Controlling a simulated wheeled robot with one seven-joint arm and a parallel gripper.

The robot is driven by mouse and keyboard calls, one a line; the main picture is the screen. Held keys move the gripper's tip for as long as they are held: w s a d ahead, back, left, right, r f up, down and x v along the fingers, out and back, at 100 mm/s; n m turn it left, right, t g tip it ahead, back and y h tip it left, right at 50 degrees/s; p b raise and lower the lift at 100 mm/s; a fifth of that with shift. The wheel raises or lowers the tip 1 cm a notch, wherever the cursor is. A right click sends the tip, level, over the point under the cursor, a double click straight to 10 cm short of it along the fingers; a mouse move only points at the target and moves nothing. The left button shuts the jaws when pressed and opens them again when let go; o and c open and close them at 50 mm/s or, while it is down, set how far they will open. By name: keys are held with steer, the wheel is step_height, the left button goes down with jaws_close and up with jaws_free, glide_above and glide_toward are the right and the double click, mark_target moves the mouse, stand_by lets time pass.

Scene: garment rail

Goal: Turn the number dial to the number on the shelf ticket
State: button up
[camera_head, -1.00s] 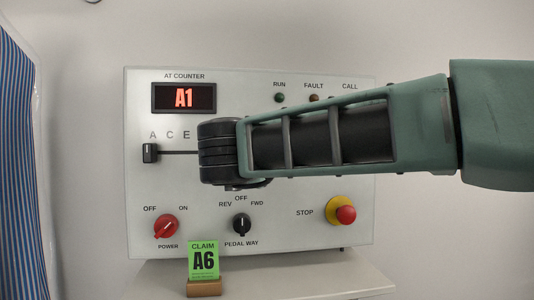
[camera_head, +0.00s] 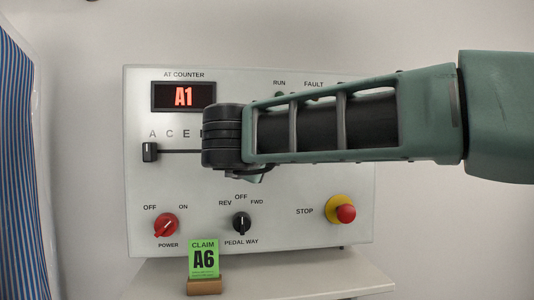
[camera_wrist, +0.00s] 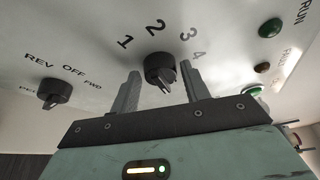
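The number dial (camera_wrist: 158,66) is a black knob on the grey panel, with numbers 1 to 4 legible around it in the wrist view. My gripper (camera_wrist: 160,73) is open, with one finger on each side of the dial in that view; I cannot tell whether they touch it. In the head view my arm hides the dial and the fingers. The green shelf ticket (camera_head: 204,259) reads CLAIM A6 and stands in a small brown holder on the shelf (camera_head: 260,277). The red display (camera_head: 184,97) reads A1.
The panel also has a letter slider (camera_head: 150,152) at its left end, a red power knob (camera_head: 165,225), a black pedal-way knob (camera_head: 241,223) and a red stop button (camera_head: 346,214). Indicator lamps, including a green one (camera_wrist: 270,28), lie right of the dial.

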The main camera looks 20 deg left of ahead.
steer(key=shift+o, duration=0.6)
steer(key=b+v, duration=0.1)
steer(key=v, duration=1.6)
steer(key=shift+s, duration=0.2)
